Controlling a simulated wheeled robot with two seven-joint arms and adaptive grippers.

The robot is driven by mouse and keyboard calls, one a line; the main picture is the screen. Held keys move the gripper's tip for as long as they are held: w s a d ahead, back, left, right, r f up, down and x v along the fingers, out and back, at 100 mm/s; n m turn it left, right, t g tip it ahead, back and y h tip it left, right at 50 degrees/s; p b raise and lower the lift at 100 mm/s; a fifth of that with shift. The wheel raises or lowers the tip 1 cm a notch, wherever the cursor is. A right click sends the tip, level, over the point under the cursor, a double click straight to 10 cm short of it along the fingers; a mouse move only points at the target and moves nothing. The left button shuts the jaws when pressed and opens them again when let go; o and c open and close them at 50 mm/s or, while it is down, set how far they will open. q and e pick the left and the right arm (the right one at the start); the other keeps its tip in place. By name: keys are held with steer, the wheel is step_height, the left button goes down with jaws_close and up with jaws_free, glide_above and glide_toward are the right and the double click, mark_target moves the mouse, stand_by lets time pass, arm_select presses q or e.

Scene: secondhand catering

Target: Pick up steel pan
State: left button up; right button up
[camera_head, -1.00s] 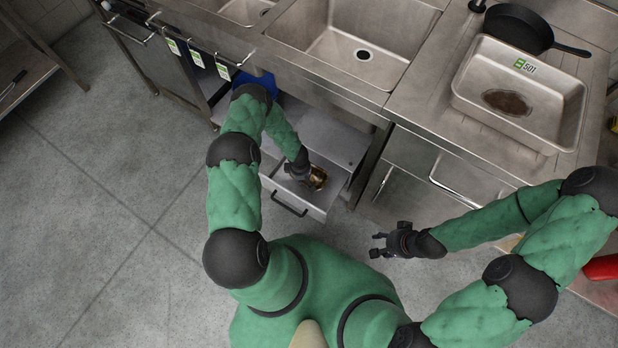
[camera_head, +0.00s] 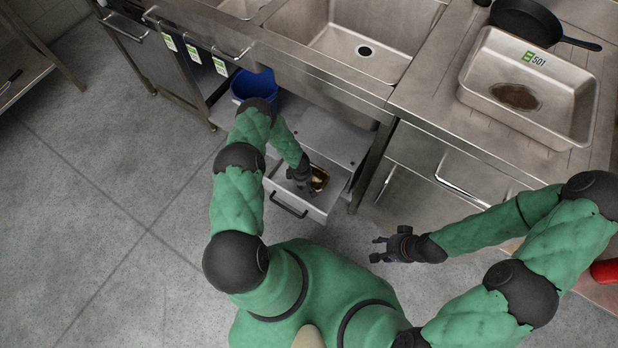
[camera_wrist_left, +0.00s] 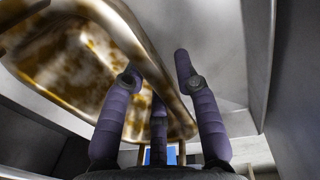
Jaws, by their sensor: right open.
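A metal pan with brown and gold stains (camera_head: 319,178) lies in the open drawer (camera_head: 318,205) under the counter. It fills the upper left of the left wrist view (camera_wrist_left: 75,65). My left gripper (camera_head: 303,182) is down in the drawer at this pan. In the left wrist view its fingers (camera_wrist_left: 157,68) are spread, with the pan's rim between them; I see no clear grip. A rectangular steel pan labelled 501 (camera_head: 570,112), with a brown stain inside, sits on the right counter, away from both grippers. My right gripper (camera_head: 378,248) is open and empty over the floor.
A black frying pan (camera_head: 527,22) sits behind the labelled pan. A sink (camera_head: 355,35) is left of it. A blue bucket (camera_head: 255,84) stands under the counter, left of the drawer. The floor at left is clear.

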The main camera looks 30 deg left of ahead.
arm_select(q)
jaws_close()
